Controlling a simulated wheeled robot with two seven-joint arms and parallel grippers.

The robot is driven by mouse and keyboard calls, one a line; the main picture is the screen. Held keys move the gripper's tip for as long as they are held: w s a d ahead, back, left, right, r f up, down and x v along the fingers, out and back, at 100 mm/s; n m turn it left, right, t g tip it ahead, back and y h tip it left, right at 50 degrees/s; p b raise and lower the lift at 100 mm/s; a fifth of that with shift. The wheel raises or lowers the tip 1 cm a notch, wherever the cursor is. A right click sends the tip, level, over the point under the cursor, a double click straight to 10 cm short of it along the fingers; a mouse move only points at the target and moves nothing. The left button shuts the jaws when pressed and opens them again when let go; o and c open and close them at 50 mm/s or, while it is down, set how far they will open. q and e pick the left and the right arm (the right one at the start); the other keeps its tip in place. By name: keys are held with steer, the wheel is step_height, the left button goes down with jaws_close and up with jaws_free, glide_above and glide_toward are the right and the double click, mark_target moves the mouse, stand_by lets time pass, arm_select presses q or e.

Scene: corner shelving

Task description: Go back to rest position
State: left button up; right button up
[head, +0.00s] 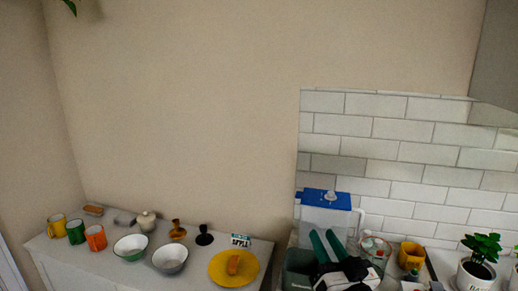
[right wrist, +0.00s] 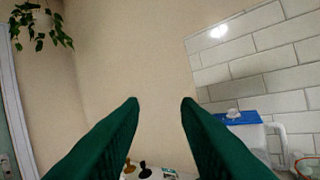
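My right gripper (head: 327,246) shows at the bottom of the head view, its two green fingers pointing up in front of the counter and the blue-lidded pitcher. In the right wrist view the two green fingers (right wrist: 160,104) stand wide apart with only bare wall between their tips, so the gripper is open and empty. My left gripper is not in the head view.
A white cabinet (head: 75,265) at left holds mugs, two bowls (head: 131,247) and a yellow plate (head: 221,279). A pitcher with a blue lid (head: 325,199), a yellow mug (head: 411,256) and a potted plant (head: 477,272) stand at right. The wall above is clear; leaves (right wrist: 38,25) hang at upper left.

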steer(key=s+d+f+n+g+h, duration=0.1)
steer(key=s+f+g, duration=0.4)
steer(key=f, duration=0.8)
steer(key=s+d+f+n+g+h, duration=0.1)
steer(key=s+d+f+g+h, duration=0.15)
steer(key=s+f+g, duration=0.55)
steer(key=s+d+f+g+h, duration=0.2)
steer(key=s+d+f+g, duration=0.2)
steer(key=s+f, duration=0.8)
steer(key=s+f+b, duration=0.2)
steer(key=f, duration=1.1)
steer(key=s+f+b, duration=0.1)
steer(key=s+f, duration=0.1)
steer(key=f, duration=1.2)
steer(key=s+d+f+g+b, duration=0.2)
steer(key=s+f, duration=1.4)
steer(key=f, duration=0.1)
steer(key=shift+s+d+b, duration=0.15)
steer(key=shift+d+b, duration=0.15)
steer(key=shift+d, duration=0.1)
